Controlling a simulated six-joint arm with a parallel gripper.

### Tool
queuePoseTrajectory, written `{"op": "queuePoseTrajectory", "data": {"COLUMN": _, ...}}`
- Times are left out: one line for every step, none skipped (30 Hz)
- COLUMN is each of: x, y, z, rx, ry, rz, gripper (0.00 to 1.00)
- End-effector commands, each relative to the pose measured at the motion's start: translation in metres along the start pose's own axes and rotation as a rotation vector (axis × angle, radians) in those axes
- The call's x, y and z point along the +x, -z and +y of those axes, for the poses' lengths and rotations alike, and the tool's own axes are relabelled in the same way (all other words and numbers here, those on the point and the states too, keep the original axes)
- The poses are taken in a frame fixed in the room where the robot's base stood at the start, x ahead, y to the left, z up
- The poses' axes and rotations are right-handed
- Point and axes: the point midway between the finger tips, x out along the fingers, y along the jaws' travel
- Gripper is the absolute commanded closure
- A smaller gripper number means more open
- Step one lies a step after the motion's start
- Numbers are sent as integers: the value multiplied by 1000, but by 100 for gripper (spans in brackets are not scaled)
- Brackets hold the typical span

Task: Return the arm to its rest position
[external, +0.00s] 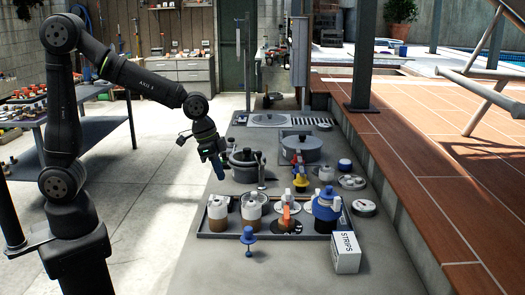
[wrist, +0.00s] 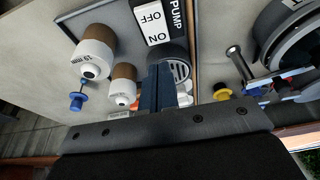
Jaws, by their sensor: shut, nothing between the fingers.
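My arm is raised from its base at the left of the external view and bends down to the right. My gripper (external: 220,168) hangs above the left edge of the grey counter (external: 195,262), next to a dark lidded pot (external: 243,171). In the wrist view my gripper (wrist: 158,88) has its blue fingers together, with nothing held between them. The fingers cover part of a round grille (wrist: 180,72) there.
A tray (external: 205,237) holds several brown-and-white containers. A second pot (external: 301,150) stands behind. A workbench (external: 103,117) is at left. A pump switch (wrist: 152,20) shows in the wrist view.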

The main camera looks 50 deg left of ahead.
Motion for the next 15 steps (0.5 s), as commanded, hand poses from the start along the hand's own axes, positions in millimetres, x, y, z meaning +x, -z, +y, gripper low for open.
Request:
{"op": "queuePoseTrajectory", "data": {"x": -12, "y": 4, "z": 0, "rx": 0, "ry": 1, "rz": 8, "gripper": 100}}
{"op": "queuePoseTrajectory", "data": {"x": -18, "y": 5, "z": 0, "rx": 0, "ry": 1, "rz": 7, "gripper": 100}}
{"op": "queuePoseTrajectory", "data": {"x": -26, "y": 6, "z": 0, "rx": 0, "ry": 1, "rz": 8, "gripper": 100}}
{"op": "queuePoseTrajectory", "data": {"x": -32, "y": 7, "z": 0, "rx": -1, "ry": 1, "rz": 7, "gripper": 100}}
{"op": "queuePoseTrajectory", "data": {"x": -38, "y": 9, "z": 0, "rx": -1, "ry": 1, "rz": 8, "gripper": 100}}
{"op": "queuePoseTrajectory", "data": {"x": -46, "y": 11, "z": 0, "rx": -1, "ry": 1, "rz": 8, "gripper": 100}}
{"op": "queuePoseTrajectory", "data": {"x": -52, "y": 12, "z": 0, "rx": -1, "ry": 1, "rz": 7, "gripper": 100}}
{"op": "queuePoseTrajectory", "data": {"x": -58, "y": 13, "z": 0, "rx": -1, "ry": 1, "rz": 7, "gripper": 100}}
{"op": "queuePoseTrajectory", "data": {"x": -66, "y": 15, "z": 0, "rx": -1, "ry": 1, "rz": 7, "gripper": 100}}
{"op": "queuePoseTrajectory", "data": {"x": -72, "y": 16, "z": 0, "rx": -1, "ry": 1, "rz": 8, "gripper": 100}}
{"op": "queuePoseTrajectory", "data": {"x": -77, "y": 17, "z": 0, "rx": -1, "ry": 1, "rz": 7, "gripper": 100}}
{"op": "queuePoseTrajectory", "data": {"x": -75, "y": 16, "z": 0, "rx": -1, "ry": 0, "rz": 1, "gripper": 100}}
{"op": "queuePoseTrajectory", "data": {"x": -66, "y": 13, "z": 0, "rx": -1, "ry": -2, "rz": -4, "gripper": 100}}
{"op": "queuePoseTrajectory", "data": {"x": -59, "y": 12, "z": 0, "rx": -1, "ry": -1, "rz": -3, "gripper": 100}}
{"op": "queuePoseTrajectory", "data": {"x": -51, "y": 10, "z": 0, "rx": -1, "ry": -1, "rz": -4, "gripper": 100}}
